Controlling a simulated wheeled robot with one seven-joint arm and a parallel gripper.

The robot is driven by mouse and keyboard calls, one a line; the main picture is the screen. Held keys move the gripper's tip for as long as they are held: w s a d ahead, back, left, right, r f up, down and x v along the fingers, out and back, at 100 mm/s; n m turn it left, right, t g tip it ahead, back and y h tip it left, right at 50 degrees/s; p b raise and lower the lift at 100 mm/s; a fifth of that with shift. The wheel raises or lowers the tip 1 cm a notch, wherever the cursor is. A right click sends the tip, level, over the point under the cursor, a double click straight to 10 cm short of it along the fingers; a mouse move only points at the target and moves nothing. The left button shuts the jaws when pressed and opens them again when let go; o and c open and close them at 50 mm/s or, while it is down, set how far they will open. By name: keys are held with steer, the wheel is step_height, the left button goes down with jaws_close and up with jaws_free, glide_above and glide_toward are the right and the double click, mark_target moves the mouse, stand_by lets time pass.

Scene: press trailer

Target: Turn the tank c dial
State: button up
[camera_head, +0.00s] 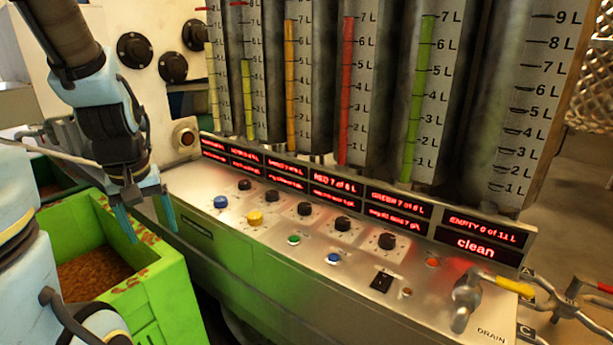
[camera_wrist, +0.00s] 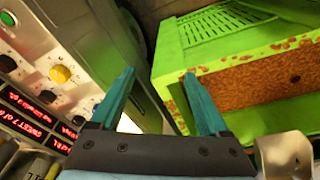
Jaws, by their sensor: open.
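A row of black dials runs along the sloped metal panel (camera_head: 215,181) in the head view: a far one (camera_head: 244,185), then others (camera_head: 272,196), (camera_head: 305,209), (camera_head: 343,224) and the nearest (camera_head: 387,241). I cannot read a label that says which dial is tank c. My gripper (camera_head: 150,232) is open and empty, left of the panel and above the green bin's edge, apart from every dial. In the wrist view the gripper (camera_wrist: 160,75) points between the panel's side and the bin. A yellow button (camera_wrist: 61,74) and some dials show at the left there.
A green bin (camera_head: 160,290) with brown grains stands left of the panel. Tall gauge tanks (camera_head: 388,95) and red displays (camera_head: 335,184) rise behind the dials. A blue button (camera_head: 220,202) and yellow button (camera_head: 255,218) sit in front. A drain valve (camera_head: 467,295) and pipes stand right.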

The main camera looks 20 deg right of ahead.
step_height(320, 180, up, 3)
steer(key=w+d+p, duration=0.1)
steer(key=w+d, duration=0.1)
steer(key=n+y, duration=0.4)
steer(key=n, duration=0.6)
glide_toward(305, 205)
steer(key=shift+t, duration=0.4)
steer(key=p+x, duration=0.1)
steer(key=x, duration=0.2)
steer(key=p+x, duration=0.1)
steer(key=x, duration=0.1)
steer(key=p+x, duration=0.1)
steer(key=x, duration=0.2)
steer(key=shift+s+a+f+p, duration=0.15)
steer(key=shift+s+f+p, duration=0.15)
steer(key=shift+f, duration=0.05)
jaws_close()
